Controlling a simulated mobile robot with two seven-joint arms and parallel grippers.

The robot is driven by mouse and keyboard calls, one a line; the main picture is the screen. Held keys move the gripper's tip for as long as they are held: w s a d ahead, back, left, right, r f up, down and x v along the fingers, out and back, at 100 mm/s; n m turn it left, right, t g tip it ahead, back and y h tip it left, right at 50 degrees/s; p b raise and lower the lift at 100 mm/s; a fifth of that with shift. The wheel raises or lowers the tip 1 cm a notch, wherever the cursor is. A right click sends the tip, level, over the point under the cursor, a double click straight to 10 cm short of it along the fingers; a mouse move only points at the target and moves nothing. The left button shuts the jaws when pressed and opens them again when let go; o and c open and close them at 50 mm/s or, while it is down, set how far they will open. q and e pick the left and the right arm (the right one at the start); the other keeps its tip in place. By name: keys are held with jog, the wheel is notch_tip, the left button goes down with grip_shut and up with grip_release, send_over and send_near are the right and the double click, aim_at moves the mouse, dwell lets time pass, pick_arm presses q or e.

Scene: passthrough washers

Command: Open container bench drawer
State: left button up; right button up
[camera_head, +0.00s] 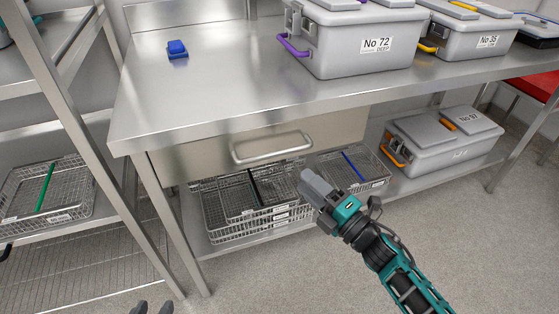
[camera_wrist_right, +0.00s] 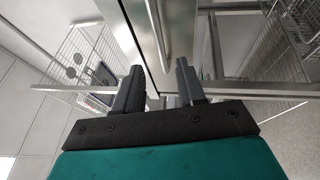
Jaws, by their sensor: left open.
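The bench drawer (camera_head: 215,162) is a plain metal front under the steel benchtop, and it looks closed. Its pale bar handle (camera_head: 272,147) runs across the middle of the front. My right gripper (camera_head: 312,184) is below and right of the handle, apart from it in the head view.
The steel benchtop (camera_head: 215,85) holds a blue block (camera_head: 177,49) and grey containers, including No 72 (camera_head: 365,55). Wire baskets (camera_head: 245,222) and a grey container (camera_head: 445,142) stand on the lower shelf. A wire rack (camera_head: 80,255) stands left. Floor in front is clear.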

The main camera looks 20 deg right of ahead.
aim_at(280, 158)
jog(key=x, duration=0.9)
jog(key=shift+w+a, duration=0.2)
jog(key=shift+w, duration=0.15)
grip_shut()
